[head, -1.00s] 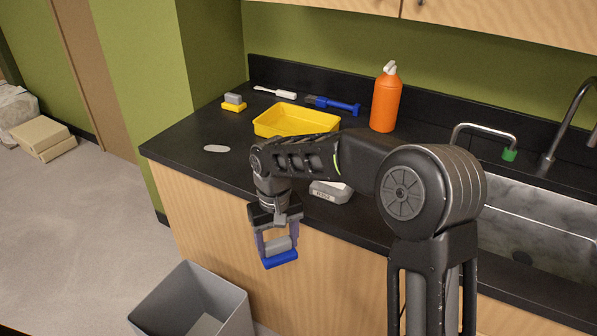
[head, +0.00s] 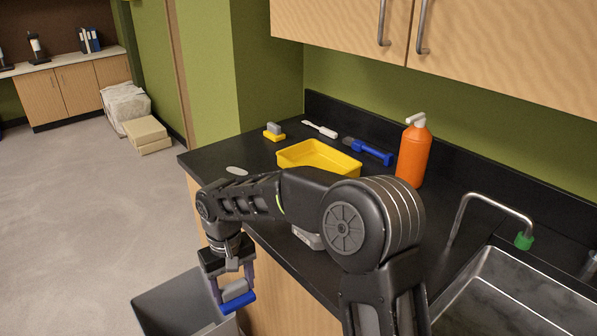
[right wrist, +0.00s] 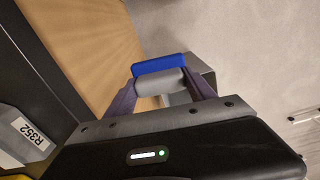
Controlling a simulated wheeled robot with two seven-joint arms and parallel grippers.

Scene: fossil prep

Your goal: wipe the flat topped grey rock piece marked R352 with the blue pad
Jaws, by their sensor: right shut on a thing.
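The grey rock piece marked R352 (head: 307,238) lies on the black counter near its front edge, partly hidden behind my right arm. My right gripper (head: 233,287) is shut on the grey grip of the blue pad (head: 238,303). The pad hangs level with the cabinet front, outside the counter edge and apart from the rock. The blue pad (right wrist: 160,66) also shows between the fingers in the right wrist view. My left gripper is not in view.
A yellow tray (head: 318,154), an orange bottle (head: 413,155), a blue tool (head: 368,151), a white-handled tool (head: 320,129), a yellow-and-grey block (head: 274,131) and a flat pale piece (head: 237,171) are on the counter. A grey bin (head: 165,298) stands below. The sink (head: 510,300) is at right.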

